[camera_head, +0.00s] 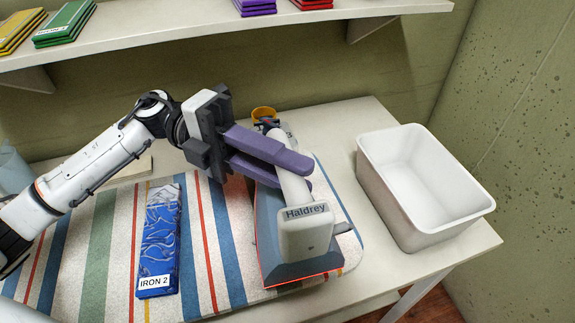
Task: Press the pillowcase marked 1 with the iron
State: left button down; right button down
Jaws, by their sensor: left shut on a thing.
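The iron (304,240), with a white handle, "Haldrey" on its end and a blue-grey body with a red lower edge, is at the right end of a striped pad (93,260). My left gripper (303,175) has its purple fingers shut on the iron's white handle. A folded blue patterned cloth (161,235) labelled "IRON 2" lies on the pad, left of the iron and apart from it. I see no cloth marked 1. Whether the iron's underside touches the pad is hard to tell. My right gripper is out of view.
An empty white bin (368,173) stands on the table (460,243) to the right. A shelf (190,32) above holds folded green (64,24), yellow, purple and red stacks. A small orange-rimmed thing (263,112) stands behind the iron. The pad is clear between the blue cloth and the iron.

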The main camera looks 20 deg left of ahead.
pick_arm(q)
jog(key=shift+f+b, duration=0.3)
jog(key=shift+f, duration=0.05)
dwell(1.6)
jog(key=shift+s+d, duration=0.25)
jog(key=shift+s, duration=0.25)
jog(key=shift+s+d, duration=0.25)
jog(key=shift+s, duration=0.2)
dwell(0.3)
jog(key=shift+w+a+b, duration=0.2)
jog(key=shift+w+a, duration=0.25)
jog(key=shift+w, duration=0.35)
jog(key=shift+w+a+b, duration=0.2)
jog(key=shift+w+a, duration=0.25)
jog(key=shift+w, duration=0.35)
dwell(0.8)
jog(key=shift+s+d, duration=0.4)
jog(key=shift+s, duration=0.3)
dwell(1.2)
